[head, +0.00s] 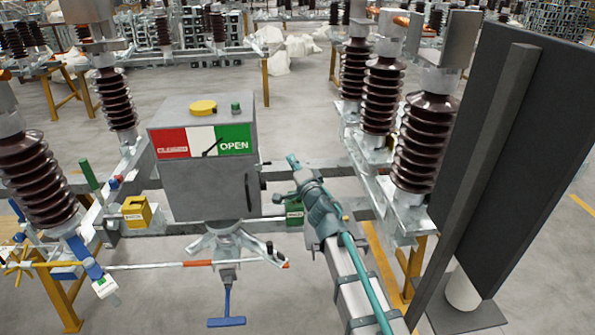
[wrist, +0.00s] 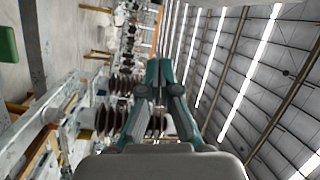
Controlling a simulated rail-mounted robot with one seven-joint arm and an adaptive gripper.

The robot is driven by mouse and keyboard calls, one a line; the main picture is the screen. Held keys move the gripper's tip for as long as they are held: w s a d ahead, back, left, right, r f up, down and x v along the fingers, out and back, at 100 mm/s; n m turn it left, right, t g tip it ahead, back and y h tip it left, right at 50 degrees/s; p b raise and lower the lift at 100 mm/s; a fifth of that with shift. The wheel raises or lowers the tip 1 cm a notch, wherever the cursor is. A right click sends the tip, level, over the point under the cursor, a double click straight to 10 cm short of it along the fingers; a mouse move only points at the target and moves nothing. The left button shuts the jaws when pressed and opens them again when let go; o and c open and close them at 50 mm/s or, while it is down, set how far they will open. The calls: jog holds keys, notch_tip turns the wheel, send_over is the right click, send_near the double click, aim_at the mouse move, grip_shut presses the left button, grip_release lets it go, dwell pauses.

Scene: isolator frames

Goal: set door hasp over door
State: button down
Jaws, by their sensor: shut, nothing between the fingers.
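The grey isolator control box (head: 209,185) stands left of centre in the head view. Its front panel (head: 204,142) is red, white and green and reads "OPEN" at the right, with a dark pointer on it. A dark curved handle (head: 249,188) is on the box's right side. I cannot make out a separate door hasp. My gripper (head: 292,161), teal, is right of the box and apart from it in the picture. In the wrist view its fingertips (wrist: 158,72) meet, shut and empty. The box is not recognisable in that view.
Brown ribbed insulators (head: 427,145) stand right of my arm, others at the left. A large dark panel (head: 525,150) fills the right side. A yellow box (head: 136,212) is on the left frame. A blue T-handle (head: 227,308) hangs below the box.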

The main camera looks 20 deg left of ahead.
jog(key=a, duration=0.1)
jog(key=a+b, duration=0.1)
jog(key=a, duration=0.1)
jog(key=a+b, duration=0.1)
jog(key=shift+s+a+f, duration=0.15)
jog(key=shift+s+f, duration=0.25)
